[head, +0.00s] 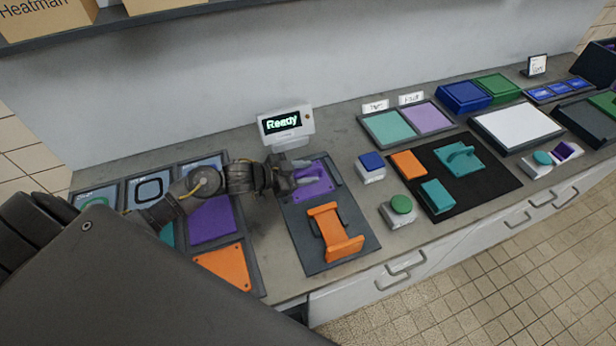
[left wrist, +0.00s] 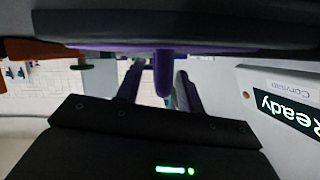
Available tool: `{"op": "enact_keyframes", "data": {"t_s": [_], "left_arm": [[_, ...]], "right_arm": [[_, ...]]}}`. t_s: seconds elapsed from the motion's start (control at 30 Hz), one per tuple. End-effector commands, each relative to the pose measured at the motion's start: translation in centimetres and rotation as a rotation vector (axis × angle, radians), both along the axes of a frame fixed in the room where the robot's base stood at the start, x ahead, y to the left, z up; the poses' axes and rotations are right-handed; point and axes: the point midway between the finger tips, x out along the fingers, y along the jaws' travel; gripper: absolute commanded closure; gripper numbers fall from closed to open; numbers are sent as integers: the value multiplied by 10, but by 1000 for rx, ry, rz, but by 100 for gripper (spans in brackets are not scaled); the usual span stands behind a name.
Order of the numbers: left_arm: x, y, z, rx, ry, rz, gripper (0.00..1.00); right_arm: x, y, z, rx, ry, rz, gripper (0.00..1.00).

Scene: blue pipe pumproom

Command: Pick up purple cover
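A purple cover (head: 316,182) lies at the back of a dark grey tray, partly hidden by my left gripper (head: 300,176). In the left wrist view the purple cover's knob (left wrist: 163,72) hangs down from its plate between the two fingers of my left gripper (left wrist: 158,92). The fingers are apart, with a gap visible on both sides of the knob. An orange bracket-like part (head: 333,235) sits at the front of the same tray (head: 308,258). Another flat purple piece (head: 212,220) lies in the left tray. My right gripper is out of view.
A display box reading "Ready" (head: 286,127) stands just behind the tray. A blue button box (head: 371,166) and a green button box (head: 400,208) stand to the right. A black mat (head: 490,178) holds teal and orange parts. The left tray (head: 255,275) has an orange triangle.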

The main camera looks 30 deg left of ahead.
Motion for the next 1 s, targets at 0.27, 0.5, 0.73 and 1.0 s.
{"op": "enact_keyframes", "data": {"t_s": [0.27, 0.5, 0.73, 1.0], "left_arm": [[1, 0, -1, 0, 0, 0, 69], [0, 0, -1, 0, 0, 0, 100], [1, 0, 1, 0, -2, 0, 100], [1, 0, 8, 0, -4, 0, 100]], "right_arm": [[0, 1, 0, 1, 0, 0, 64], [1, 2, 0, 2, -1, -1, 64], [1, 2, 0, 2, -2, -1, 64], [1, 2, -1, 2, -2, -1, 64]]}}
